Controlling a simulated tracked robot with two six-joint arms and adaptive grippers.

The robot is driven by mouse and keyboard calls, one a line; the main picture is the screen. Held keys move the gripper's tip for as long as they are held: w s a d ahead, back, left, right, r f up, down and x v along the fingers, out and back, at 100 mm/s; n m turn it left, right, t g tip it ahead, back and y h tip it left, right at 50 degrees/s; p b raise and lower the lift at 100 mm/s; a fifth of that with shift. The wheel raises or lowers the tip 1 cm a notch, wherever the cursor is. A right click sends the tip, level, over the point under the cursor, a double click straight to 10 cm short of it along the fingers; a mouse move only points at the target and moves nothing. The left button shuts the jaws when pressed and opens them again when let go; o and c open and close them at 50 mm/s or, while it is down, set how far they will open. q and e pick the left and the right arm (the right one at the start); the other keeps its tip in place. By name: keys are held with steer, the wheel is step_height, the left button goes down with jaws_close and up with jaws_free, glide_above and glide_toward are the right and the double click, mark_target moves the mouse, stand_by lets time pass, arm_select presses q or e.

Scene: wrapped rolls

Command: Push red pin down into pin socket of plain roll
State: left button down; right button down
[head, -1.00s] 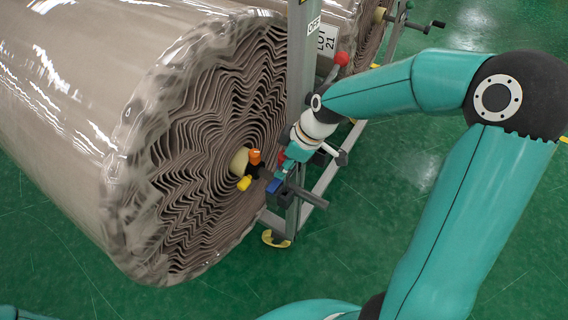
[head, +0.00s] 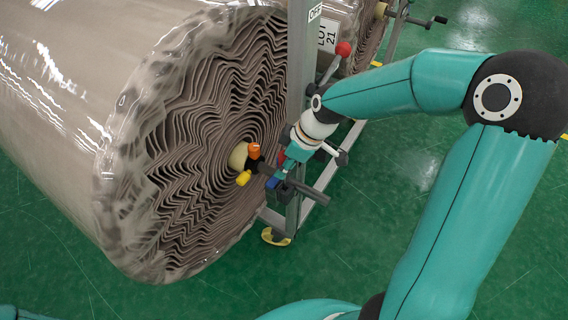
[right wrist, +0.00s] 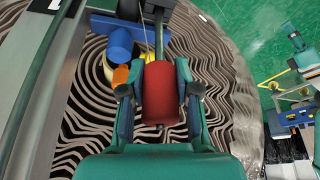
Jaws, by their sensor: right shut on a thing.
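My right gripper (head: 281,167) is shut on the red pin (right wrist: 160,95), which shows as a thick red cylinder between the two fingers in the right wrist view. In the head view only a small patch of the pin shows beside the fingers. The gripper is in front of the end face of a large wrapped beige roll (head: 185,170), by its cream core (head: 238,155). An orange part (head: 254,149) and a yellow part (head: 243,179) stick out at the core. A blue cylinder (right wrist: 119,45) is beside the pin. The pin socket cannot be made out.
A dark bar (head: 305,191) runs out near the gripper. A second roll is behind. The green floor at right is clear.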

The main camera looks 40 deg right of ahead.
steer(key=shift+f+b, duration=1.2)
steer(key=shift+f, duration=0.1)
steer(key=c, duration=0.8)
jaws_free()
steer(key=shift+o, duration=0.2)
steer(key=shift+r, duration=0.1)
steer(key=v, duration=1.2)
